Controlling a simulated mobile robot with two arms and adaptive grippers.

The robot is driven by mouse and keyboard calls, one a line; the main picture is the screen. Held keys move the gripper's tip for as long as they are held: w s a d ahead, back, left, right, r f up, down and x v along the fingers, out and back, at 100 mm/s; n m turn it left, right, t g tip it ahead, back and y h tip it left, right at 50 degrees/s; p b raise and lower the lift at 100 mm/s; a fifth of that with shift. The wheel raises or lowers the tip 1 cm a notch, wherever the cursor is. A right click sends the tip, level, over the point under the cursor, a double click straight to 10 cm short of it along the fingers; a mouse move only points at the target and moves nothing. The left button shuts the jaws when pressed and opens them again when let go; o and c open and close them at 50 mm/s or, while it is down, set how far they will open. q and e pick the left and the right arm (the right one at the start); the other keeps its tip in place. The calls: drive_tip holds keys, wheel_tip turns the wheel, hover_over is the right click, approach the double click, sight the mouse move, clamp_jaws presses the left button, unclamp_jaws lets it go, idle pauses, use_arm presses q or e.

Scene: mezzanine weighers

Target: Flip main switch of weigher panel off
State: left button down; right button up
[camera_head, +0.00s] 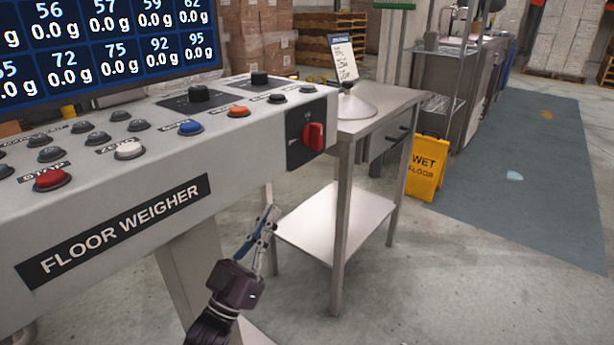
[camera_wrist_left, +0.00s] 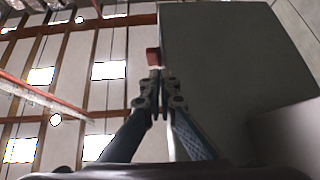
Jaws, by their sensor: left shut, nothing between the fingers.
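The weigher panel (camera_head: 110,215) is a long grey console labelled "FLOOR WEIGHER" on the left of the head view. Its main switch (camera_head: 314,137) is a red rotary knob on a black plate at the panel's right end. My left gripper (camera_head: 270,212) is shut and empty, below the switch and apart from it, with its fingers pointing up. In the left wrist view the shut fingertips (camera_wrist_left: 155,76) point up toward a small red part (camera_wrist_left: 153,57), likely the knob, at the edge of a dark grey housing (camera_wrist_left: 215,75). My right gripper is not in view.
Red (camera_head: 52,180), white, blue and orange buttons and black knobs cover the console top. A steel table (camera_head: 378,107) with a lower shelf stands right behind the panel. A yellow wet-floor sign (camera_head: 425,168) stands beyond it. The floor at the front right is clear.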

use_arm(q)
drive_tip(key=r, duration=0.1)
drive_tip(key=s+r+m+h, duration=0.1)
drive_tip(key=r+h, duration=0.1)
drive_tip(key=shift+s+d+b, duration=0.3)
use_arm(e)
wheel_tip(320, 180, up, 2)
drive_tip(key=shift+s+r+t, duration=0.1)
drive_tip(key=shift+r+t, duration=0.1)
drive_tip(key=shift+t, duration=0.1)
use_arm(q)
approach(315, 140)
wheel_tip(315, 140, up, 4)
drive_tip(key=shift+f+b, duration=0.1)
drive_tip(key=shift+b, duration=0.35)
drive_tip(key=w+d, duration=0.1)
drive_tip(key=w+d+b, duration=0.1)
drive_tip(key=w, duration=0.1)
drive_tip(key=shift+d, duration=0.1)
drive_tip(key=shift+w+d, duration=0.15)
drive_tip(key=shift+w, duration=0.05)
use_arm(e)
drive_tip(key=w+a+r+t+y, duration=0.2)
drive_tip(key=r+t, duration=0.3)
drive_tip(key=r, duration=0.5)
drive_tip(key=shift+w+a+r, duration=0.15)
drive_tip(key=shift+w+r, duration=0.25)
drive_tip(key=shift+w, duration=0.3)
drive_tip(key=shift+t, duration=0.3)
